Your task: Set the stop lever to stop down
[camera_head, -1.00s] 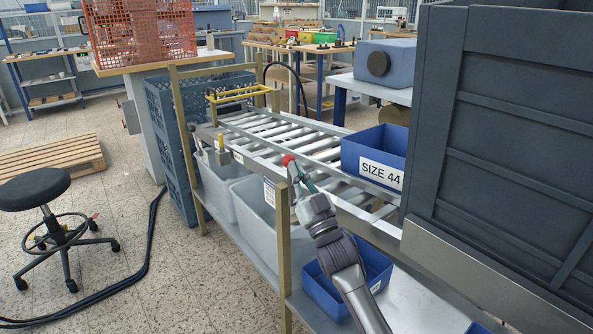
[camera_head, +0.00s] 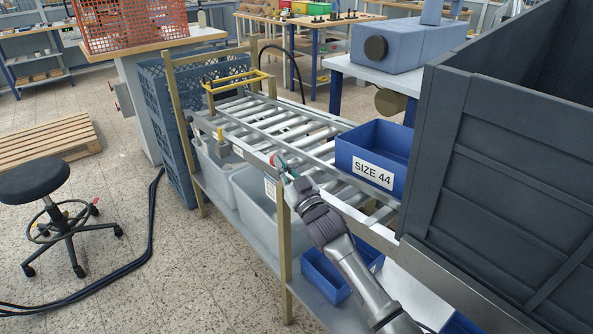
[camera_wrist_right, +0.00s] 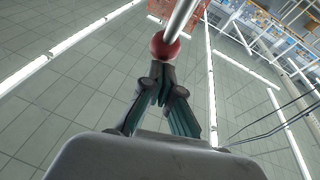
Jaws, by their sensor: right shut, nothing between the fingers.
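The stop lever's red knob (camera_head: 273,160) shows just above the near side rail of the roller conveyor. In the right wrist view the red knob (camera_wrist_right: 165,47) sits at the end of a pale metal rod (camera_wrist_right: 182,16). My right gripper (camera_head: 281,168) is shut and empty, with its fingertips (camera_wrist_right: 163,72) right at the knob and seeming to touch it. The fingers partly hide the lever in the head view. A yellow bar frame (camera_head: 237,79) stands raised over the far left end of the rollers. My left gripper is out of view.
A blue bin labelled SIZE 44 (camera_head: 373,172) sits on the rollers at right. A large dark crate (camera_head: 490,160) fills the right side. Grey bins (camera_head: 255,197) and another blue bin (camera_head: 325,275) stand on the shelf below. The floor at left is partly open, with a stool (camera_head: 35,185).

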